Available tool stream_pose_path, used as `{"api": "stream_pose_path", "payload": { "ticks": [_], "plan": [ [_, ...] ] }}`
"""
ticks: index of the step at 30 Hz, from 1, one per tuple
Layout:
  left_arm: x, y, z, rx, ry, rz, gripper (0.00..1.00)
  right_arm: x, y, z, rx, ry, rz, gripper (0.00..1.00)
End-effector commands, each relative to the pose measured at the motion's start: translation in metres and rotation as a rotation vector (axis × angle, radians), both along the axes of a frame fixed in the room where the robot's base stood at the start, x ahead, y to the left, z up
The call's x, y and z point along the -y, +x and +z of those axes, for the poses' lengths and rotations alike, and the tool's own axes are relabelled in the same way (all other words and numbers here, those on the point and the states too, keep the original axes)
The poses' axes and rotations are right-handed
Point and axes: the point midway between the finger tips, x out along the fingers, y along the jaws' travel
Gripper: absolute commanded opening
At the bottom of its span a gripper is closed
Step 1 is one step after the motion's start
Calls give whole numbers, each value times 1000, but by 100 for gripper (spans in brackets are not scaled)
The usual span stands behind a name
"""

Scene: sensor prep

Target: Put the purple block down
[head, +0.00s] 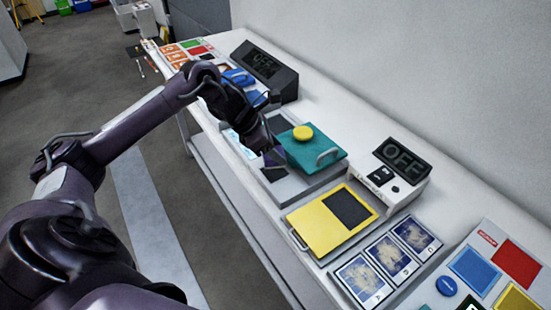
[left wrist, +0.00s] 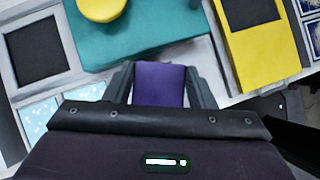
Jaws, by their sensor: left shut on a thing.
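My left gripper (head: 267,152) reaches over the table and is shut on the purple block (head: 273,160). In the left wrist view the purple block (left wrist: 158,85) sits between the two dark fingers of the gripper (left wrist: 160,76). The block is beside the teal panel (head: 318,153) with the yellow knob (head: 303,133), near the front edge of a grey fixture (head: 290,191). A dark square recess (head: 276,173) of the fixture shows just below the block. I cannot tell whether the block touches the fixture. My right gripper is not in view.
A yellow panel (head: 317,232) with a handle and a row of picture cards (head: 382,262) lie to the right. An OFF display box (head: 405,160) stands behind them, and another black display (head: 265,68) is farther back. The wall borders the table behind.

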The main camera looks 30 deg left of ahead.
Motion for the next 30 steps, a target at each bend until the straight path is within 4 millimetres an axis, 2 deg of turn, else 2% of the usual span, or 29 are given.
{"api": "stream_pose_path", "payload": {
  "ticks": [9,20,21,26,30],
  "plan": [
    [0,-1,-37,-4,-1,0,13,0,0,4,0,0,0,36],
    [0,0,-42,0,1,-1,13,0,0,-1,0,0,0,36],
    [0,0,-41,-1,1,0,52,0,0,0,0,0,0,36],
    [0,0,-41,-1,1,0,72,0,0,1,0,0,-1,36],
    [0,0,-41,-1,1,0,72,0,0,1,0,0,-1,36]
  ]
}}
